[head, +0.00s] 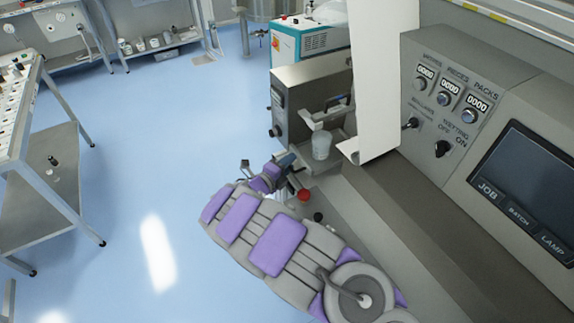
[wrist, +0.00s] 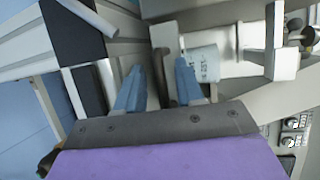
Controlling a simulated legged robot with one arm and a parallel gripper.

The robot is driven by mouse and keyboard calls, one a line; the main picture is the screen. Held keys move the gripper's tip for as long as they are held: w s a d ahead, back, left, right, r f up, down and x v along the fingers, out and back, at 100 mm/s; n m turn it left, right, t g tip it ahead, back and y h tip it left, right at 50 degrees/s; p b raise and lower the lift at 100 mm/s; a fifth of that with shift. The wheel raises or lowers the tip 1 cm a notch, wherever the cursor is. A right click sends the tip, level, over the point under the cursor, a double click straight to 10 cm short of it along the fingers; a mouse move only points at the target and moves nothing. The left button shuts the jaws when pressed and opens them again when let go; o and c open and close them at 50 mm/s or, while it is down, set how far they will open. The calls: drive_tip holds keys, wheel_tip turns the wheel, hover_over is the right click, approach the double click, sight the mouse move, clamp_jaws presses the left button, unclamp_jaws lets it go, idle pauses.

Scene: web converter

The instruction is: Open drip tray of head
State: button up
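The head is a grey box-shaped unit (head: 305,100) beside the control panel in the head view. A translucent beaker (head: 321,146) stands at its lower front; the beaker lies sideways in the wrist view (wrist: 203,65), with markings on its side. A grey ledge (head: 338,140) around the beaker may be the drip tray; I cannot tell for sure. My gripper (head: 284,164) is low and just left of the beaker. In the wrist view its two blue fingers (wrist: 158,72) are apart, with a thin grey edge showing between them. Contact with that edge is unclear.
A control panel (head: 470,110) with knobs and a dark screen (head: 535,185) stands at the right. A red knob (head: 303,195) sits near my gripper. A white panel (head: 383,90) hangs right of the beaker. A workbench (head: 50,150) is at the left; the blue floor between is clear.

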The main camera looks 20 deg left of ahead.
drive_tip(key=shift+c, duration=0.5)
clamp_jaws()
drive_tip(key=shift+s, duration=0.1)
drive_tip(key=s+a+p, duration=0.6)
drive_tip(key=s+a, duration=0.3)
drive_tip(key=s, duration=0.2)
drive_tip(key=shift+a, duration=0.15)
drive_tip(key=shift+f, duration=0.1)
drive_tip(key=shift+o, duration=0.5)
unclamp_jaws()
drive_tip(key=shift+w, duration=0.15)
